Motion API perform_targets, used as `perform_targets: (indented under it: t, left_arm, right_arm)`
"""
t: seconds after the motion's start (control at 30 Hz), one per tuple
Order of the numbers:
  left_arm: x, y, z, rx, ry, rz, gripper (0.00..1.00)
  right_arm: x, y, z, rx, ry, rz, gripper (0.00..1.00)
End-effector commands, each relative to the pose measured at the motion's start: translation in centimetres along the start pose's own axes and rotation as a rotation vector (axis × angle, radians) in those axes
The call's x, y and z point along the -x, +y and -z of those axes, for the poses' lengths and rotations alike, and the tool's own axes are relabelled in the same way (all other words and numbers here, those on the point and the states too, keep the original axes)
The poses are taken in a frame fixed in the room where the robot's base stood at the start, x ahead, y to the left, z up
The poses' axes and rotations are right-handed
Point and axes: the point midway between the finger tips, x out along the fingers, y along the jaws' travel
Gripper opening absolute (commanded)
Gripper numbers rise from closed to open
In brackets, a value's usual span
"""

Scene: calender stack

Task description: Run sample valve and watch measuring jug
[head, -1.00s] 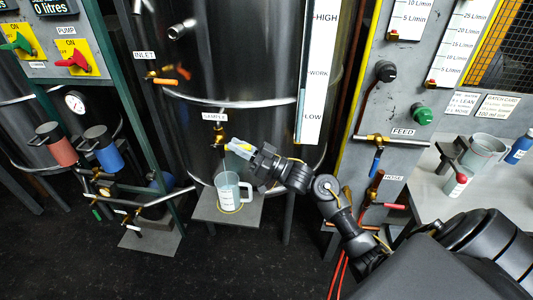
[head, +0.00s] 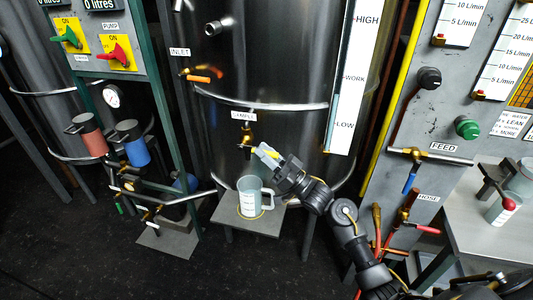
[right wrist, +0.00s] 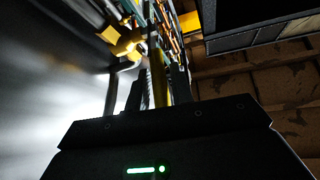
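The sample valve (head: 246,141) is a small brass tap under the SAMPLE label (head: 243,116) on the steel tank. My right gripper (head: 267,152) is at the valve's right side, close to it. In the right wrist view a yellowish bar (right wrist: 157,80) lies between the two dark fingers; I cannot tell whether they press on it. The measuring jug (head: 249,197) is clear, with white markings and a handle on its right. It stands upright below the valve on a small grey stand (head: 224,217). I cannot make out a liquid level in it. My left gripper is out of view.
The INLET valve (head: 199,79) with an orange handle is up and left. A green-framed pump panel (head: 120,30) stands left. The FEED and HOSE panel (head: 433,120) and a grey bench (head: 465,225) stand right. The dark floor (head: 80,245) at front left is clear.

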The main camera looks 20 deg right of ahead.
Motion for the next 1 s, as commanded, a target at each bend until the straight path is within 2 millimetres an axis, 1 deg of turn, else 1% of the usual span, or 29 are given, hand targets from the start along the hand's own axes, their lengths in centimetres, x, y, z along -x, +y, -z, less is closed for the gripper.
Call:
perform_targets:
  t: [0.03, 0.1, 0.33, 0.43, 0.57, 0.7, 0.8, 0.9, 1.0]
  left_arm:
    - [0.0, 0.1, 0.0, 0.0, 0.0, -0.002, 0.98]
    - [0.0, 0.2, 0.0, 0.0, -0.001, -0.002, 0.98]
    - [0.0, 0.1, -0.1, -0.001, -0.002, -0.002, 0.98]
    - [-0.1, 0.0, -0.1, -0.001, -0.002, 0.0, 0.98]
    - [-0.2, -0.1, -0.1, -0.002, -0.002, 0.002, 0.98]
    - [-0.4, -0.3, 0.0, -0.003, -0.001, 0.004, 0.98]
    - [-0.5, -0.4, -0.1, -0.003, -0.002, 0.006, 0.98]
    - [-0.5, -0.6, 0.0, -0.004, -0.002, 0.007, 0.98]
    - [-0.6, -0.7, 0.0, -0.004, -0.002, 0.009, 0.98]
  right_arm:
    - [0.0, 0.0, 0.0, 0.0, 0.0, 0.0, 0.3]
    - [0.0, 0.0, 0.0, 0.001, 0.0, -0.001, 0.37]
    - [0.1, 0.0, 0.1, 0.002, 0.0, -0.001, 0.37]
    - [0.5, 0.1, 0.0, 0.002, -0.001, -0.002, 0.37]
    - [2.3, 0.1, -0.1, 0.002, -0.003, -0.003, 0.37]
    - [4.7, 0.1, -0.1, 0.002, -0.003, -0.003, 0.37]
    - [6.1, 0.1, -0.1, 0.002, -0.003, -0.002, 0.37]
    - [7.0, 0.0, 0.0, 0.001, -0.001, -0.001, 0.37]
    - [7.5, 0.0, 0.0, 0.001, 0.0, -0.001, 0.37]
